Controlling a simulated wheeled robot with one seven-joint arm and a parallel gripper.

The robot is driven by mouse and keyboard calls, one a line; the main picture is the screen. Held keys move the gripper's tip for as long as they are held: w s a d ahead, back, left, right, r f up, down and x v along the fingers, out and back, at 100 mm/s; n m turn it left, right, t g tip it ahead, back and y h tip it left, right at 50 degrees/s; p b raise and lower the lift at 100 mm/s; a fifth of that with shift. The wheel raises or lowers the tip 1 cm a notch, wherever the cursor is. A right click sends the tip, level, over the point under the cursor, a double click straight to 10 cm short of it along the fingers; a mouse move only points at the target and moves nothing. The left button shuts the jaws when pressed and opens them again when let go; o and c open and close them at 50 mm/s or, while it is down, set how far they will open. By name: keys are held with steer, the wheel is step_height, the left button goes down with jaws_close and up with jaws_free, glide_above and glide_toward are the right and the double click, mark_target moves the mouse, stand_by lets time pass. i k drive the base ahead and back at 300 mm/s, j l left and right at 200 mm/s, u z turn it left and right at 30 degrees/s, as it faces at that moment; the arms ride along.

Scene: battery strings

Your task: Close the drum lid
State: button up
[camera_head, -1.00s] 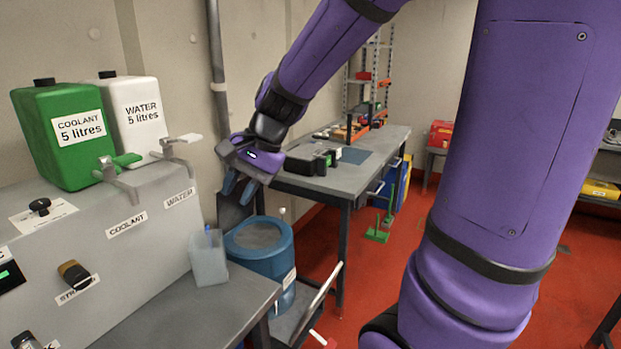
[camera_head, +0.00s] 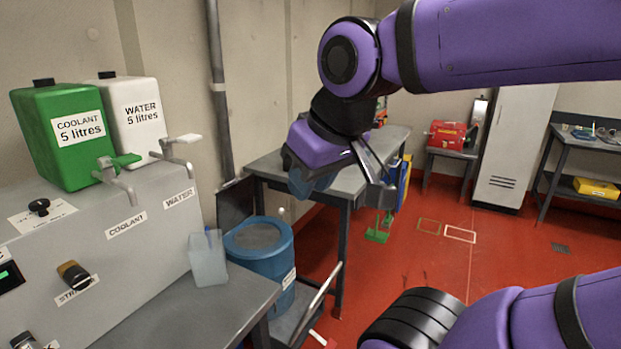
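The blue drum (camera_head: 274,266) stands upright on the floor-level stand, just right of the grey bench's end. Its round top shows a grey surface (camera_head: 258,236) inside a blue rim; I cannot tell whether this is a lid or the inside. A dark flat panel (camera_head: 236,204) stands upright behind the drum, near the wall; it may be the raised lid. My gripper (camera_head: 340,190) is in the air to the right of and above the drum, in front of the far workbench. Its fingers look spread and hold nothing visible. It touches neither the drum nor the panel.
A translucent jug (camera_head: 207,259) stands on the bench edge beside the drum. A grey pipe (camera_head: 216,90) runs up the wall. The workbench (camera_head: 345,190) stands behind my gripper. A tilted metal bar (camera_head: 318,298) is right of the drum. Red floor is open at the right.

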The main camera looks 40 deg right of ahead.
mark_target(235, 203)
steer(key=i+l+u, duration=0.15)
steer(key=l+u, duration=0.15)
steer(key=l, duration=0.55)
steer(key=l+u, duration=0.25)
steer(key=l, duration=0.65)
steer(key=l+u, duration=0.3)
steer(key=l, duration=0.65)
steer(key=l+u, duration=0.3)
steer(key=l, duration=0.6)
steer(key=k, duration=0.05)
